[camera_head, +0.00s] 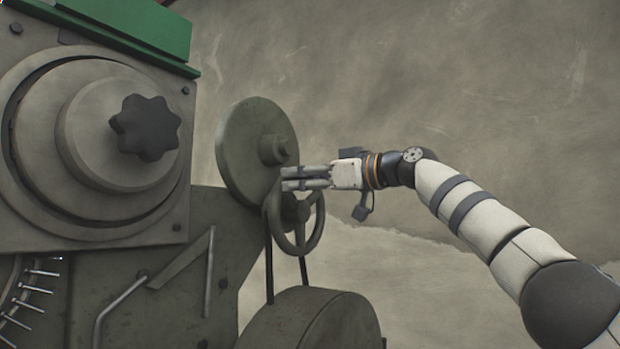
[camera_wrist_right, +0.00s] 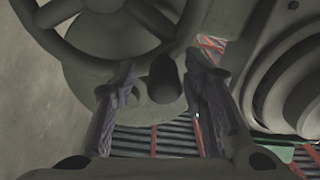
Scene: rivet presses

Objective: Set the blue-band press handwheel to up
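A spoked handwheel (camera_head: 318,225) is on the side of a grey-green press (camera_head: 225,235), below a large round disc (camera_head: 240,150). The press carries a green band (camera_head: 140,27); no blue band shows. My right gripper (camera_head: 284,179) is at the top of the handwheel, with its fingers pointing left. In the right wrist view, the fingers (camera_wrist_right: 162,85) are apart, one on each side of a dark round handle (camera_wrist_right: 165,75) by the wheel rim (camera_wrist_right: 188,30). Gaps show beside the handle, so the gripper looks open; light contact cannot be told. My left gripper is out of view.
A dark star-shaped knob (camera_head: 146,127) sticks out of the press front at left. A belt guard or drum (camera_head: 315,325) lies below the handwheel, with dark belts leading down to it. A bare wall (camera_head: 430,80) stands behind, with free room right of the wheel.

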